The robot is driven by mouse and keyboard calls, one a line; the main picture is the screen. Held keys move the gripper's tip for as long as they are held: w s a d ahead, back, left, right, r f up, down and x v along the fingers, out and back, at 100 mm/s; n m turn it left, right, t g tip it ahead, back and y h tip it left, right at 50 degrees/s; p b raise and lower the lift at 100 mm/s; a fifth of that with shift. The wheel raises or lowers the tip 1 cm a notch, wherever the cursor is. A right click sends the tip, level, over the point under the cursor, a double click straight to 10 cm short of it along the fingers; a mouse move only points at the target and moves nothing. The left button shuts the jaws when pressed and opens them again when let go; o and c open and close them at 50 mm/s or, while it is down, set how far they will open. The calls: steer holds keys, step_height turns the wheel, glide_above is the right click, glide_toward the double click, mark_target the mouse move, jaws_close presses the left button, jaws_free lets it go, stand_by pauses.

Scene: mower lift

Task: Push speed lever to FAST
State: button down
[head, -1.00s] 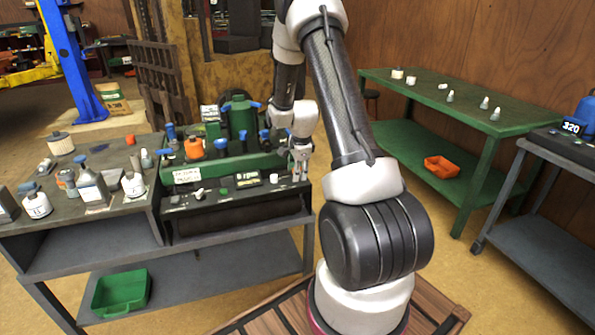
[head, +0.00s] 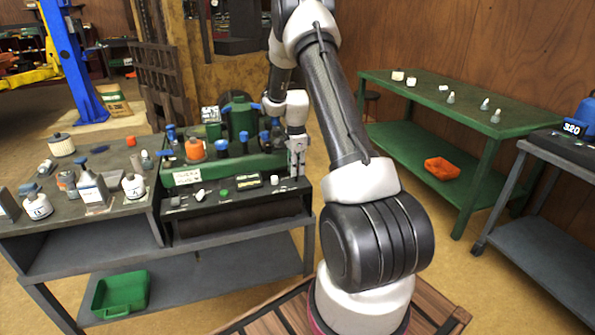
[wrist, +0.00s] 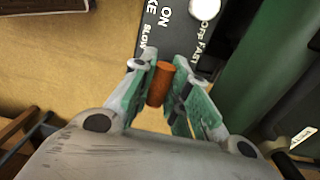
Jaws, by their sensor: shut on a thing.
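The black control panel (head: 235,194) runs along the front of the green machine on the left bench. In the wrist view its lettering (wrist: 165,25) reads ON, SLOW and FAST, with SLOW on the left and FAST on the right. My gripper (wrist: 167,88) has green-padded fingers shut on an orange-brown cylinder (wrist: 160,83), which looks like the grip of the speed lever. The cylinder's base and the lever's slot are hidden, so its exact setting cannot be told. In the head view my gripper (head: 297,165) is at the panel's right end, and the cylinder is not distinguishable.
A white round knob (wrist: 205,8) is beyond my fingers on the panel. The green machine body (head: 225,163) with blue-topped parts rises behind the panel. Bottles and jars stand on the bench at left.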

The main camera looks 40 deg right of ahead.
steer(key=shift+w+f+g, duration=0.1)
steer(key=shift+w+g, duration=0.1)
steer(key=shift+g, duration=0.5)
steer(key=shift+y, duration=0.3)
steer(key=c, duration=1.3)
jaws_free()
steer(key=shift+c, duration=0.2)
steer(key=shift+w+r, duration=0.15)
steer(key=shift+r, duration=0.4)
step_height(320, 180, up, 11)
steer(key=w, duration=0.1)
steer(key=shift+w+d, duration=0.25)
